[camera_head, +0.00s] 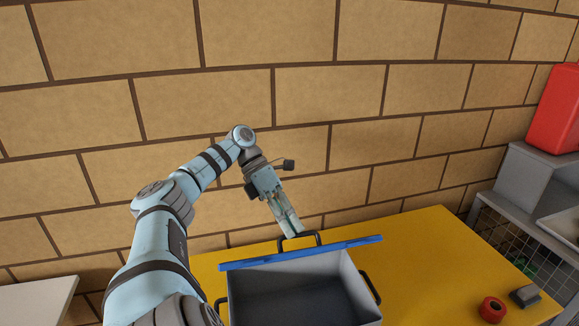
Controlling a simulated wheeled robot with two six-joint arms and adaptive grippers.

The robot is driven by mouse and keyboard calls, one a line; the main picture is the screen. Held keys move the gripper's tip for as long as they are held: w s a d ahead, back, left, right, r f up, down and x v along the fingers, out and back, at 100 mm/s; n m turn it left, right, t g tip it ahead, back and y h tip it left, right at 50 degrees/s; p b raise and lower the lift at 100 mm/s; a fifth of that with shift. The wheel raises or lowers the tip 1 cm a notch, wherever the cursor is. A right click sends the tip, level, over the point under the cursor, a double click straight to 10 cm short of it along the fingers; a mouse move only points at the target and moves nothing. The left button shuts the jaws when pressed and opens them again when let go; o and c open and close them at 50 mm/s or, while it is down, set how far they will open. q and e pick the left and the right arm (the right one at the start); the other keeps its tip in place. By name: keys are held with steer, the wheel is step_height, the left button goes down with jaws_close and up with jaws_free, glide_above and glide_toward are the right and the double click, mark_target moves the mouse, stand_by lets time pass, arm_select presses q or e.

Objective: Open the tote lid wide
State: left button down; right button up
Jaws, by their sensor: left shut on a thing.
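The grey tote (350,286) stands on the yellow table at the bottom middle, and its empty-looking inside shows. Its blue lid (345,247) is raised at the tote's far side and shows nearly edge-on as a thin strip. A black handle (313,236) sticks out behind the lid. My left gripper (292,232) reaches down from above, shut on this handle at its left part. The lid's broad face and hinge cannot be made out. My right gripper is not in view.
The yellow table (430,255) is clear right of the tote. A red roll (492,309) and a small grey block (525,296) lie near its right corner. A brick wall (330,90) rises close behind. A red container (556,108) stands at right; a white surface (35,300) is at left.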

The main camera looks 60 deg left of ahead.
arm_select(q)
steer(key=shift+w, duration=0.15)
stand_by(0.4)
steer(key=c, duration=1.7)
jaws_free()
